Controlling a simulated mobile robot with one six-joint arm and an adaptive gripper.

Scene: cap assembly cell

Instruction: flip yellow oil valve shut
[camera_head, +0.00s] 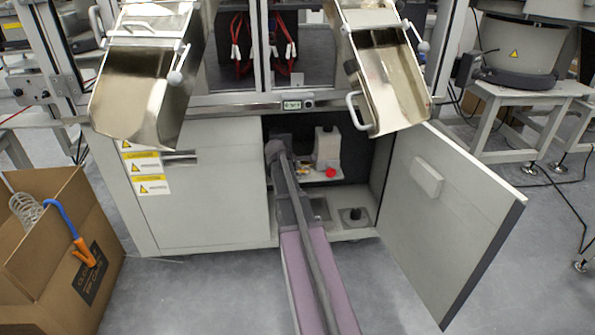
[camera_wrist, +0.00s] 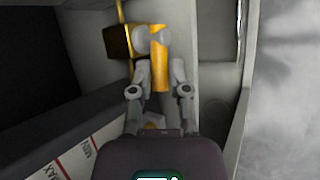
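The yellow valve handle (camera_wrist: 159,62) stands upright in the middle of the wrist view, beside a grey round pivot. A darker yellow valve block (camera_wrist: 119,42) is to its left, with a thin yellow line running up from it. My gripper (camera_wrist: 160,74) has one finger on each side of the handle's lower part, with no clear gap between fingers and handle. In the head view my arm reaches into the open cabinet (camera_head: 202,205) and my gripper is hidden there.
A white container (camera_head: 326,147) and a red cap (camera_head: 331,172) are inside the cabinet. Its door (camera_head: 455,215) stands open at the right. A cardboard box (camera_head: 50,260) is at the left. A tank marked MIN and MAX (camera_wrist: 75,155) lies close by my gripper's left side.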

